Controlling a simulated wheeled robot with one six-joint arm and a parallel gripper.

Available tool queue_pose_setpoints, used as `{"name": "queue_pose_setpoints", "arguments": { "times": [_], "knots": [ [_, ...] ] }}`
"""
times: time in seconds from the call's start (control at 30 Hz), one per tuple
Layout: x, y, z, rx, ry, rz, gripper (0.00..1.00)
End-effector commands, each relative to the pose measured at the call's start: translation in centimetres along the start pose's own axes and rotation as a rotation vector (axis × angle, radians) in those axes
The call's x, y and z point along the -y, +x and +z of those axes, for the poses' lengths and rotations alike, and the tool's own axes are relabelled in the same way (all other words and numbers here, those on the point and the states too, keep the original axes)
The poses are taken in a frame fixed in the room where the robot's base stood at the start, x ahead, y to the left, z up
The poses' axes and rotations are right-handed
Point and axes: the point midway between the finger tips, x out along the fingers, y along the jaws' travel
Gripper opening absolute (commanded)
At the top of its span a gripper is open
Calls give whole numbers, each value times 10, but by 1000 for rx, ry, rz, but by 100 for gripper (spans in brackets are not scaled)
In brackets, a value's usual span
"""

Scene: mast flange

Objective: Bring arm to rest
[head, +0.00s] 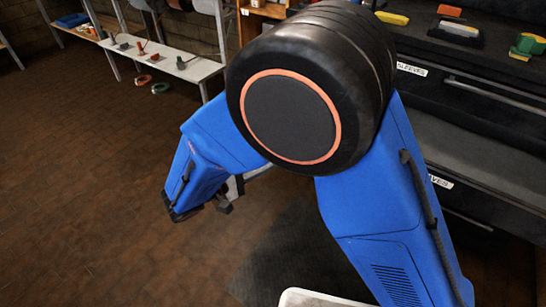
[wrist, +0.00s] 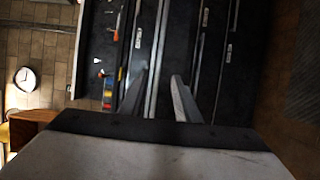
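My gripper (wrist: 160,76) shows in the wrist view with its two long grey fingers apart and nothing between them. In the head view my blue arm is folded up close to the camera, with its large black round joint in the middle of the picture. A small dark part near the arm's end shows low beside the left blue link, but the fingers cannot be made out there. The joint hides much of what lies behind it.
A black drawer cabinet (head: 480,85) with tools on top stands at the right; it shows sideways in the wrist view (wrist: 210,70). A pale shelf (head: 185,66) holds several tools at the back left. A clock (wrist: 25,79) hangs on the wall. The brown floor (head: 80,180) at left is clear.

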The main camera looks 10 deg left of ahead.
Motion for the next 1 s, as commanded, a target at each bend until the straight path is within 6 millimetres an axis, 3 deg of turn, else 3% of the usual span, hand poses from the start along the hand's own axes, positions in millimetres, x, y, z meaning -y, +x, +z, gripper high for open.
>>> {"name": "queue_pose_setpoints", "arguments": {
  "times": [0.33, 0.43, 0.67, 0.8, 1.0],
  "knots": [
    [0, 1, 0, 2, 0, -2, 30],
    [-4, 12, 4, 24, -5, -20, 30],
    [-26, 82, 42, 179, -39, -174, 30],
    [-37, 126, 77, 282, -53, -302, 30],
    [-49, 174, 131, 401, -45, -488, 30]
  ]
}}
